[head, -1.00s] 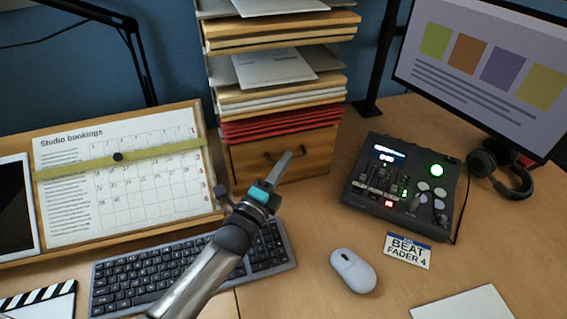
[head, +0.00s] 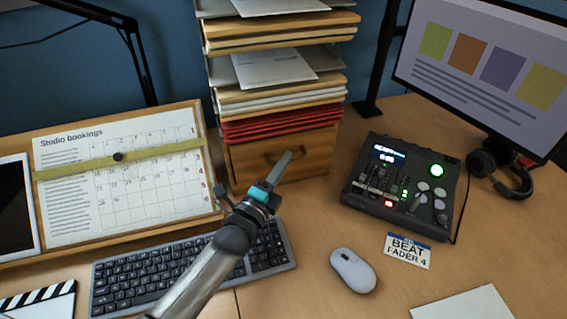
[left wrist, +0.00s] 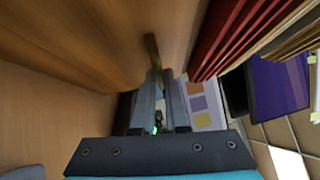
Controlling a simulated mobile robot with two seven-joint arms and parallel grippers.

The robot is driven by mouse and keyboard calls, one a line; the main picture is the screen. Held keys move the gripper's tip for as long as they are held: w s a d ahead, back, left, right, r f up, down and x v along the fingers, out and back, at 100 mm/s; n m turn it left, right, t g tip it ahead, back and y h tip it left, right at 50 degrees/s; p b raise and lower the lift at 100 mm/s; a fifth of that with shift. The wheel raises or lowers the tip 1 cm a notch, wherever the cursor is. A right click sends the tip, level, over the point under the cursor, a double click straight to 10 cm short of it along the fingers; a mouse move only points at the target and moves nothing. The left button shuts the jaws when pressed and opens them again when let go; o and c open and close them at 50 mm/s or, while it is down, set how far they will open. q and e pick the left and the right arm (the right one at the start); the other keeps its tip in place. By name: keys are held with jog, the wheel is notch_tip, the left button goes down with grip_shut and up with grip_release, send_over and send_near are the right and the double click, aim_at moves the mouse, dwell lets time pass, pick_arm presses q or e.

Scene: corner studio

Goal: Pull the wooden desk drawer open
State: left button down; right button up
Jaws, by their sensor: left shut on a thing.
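The wooden desk drawer (head: 247,169) is the bottom unit of the paper stack at the back of the desk. Its front looks flush with its case, and I see no clear gap. Its dark handle (head: 270,156) is partly hidden behind my fingers. My left gripper (head: 287,157) reaches up to the drawer front and is shut on the handle. In the left wrist view the handle (left wrist: 152,52) stands as a brown bar at the tips of my left gripper (left wrist: 158,78), close to the wooden front. My right gripper is in neither view.
Red folders (head: 280,122) and paper trays are stacked on the drawer. The bookings board (head: 75,240) stands left, and a keyboard (head: 150,270) lies under my arm. A mouse (head: 353,271) and a mixer (head: 402,188) are to the right.

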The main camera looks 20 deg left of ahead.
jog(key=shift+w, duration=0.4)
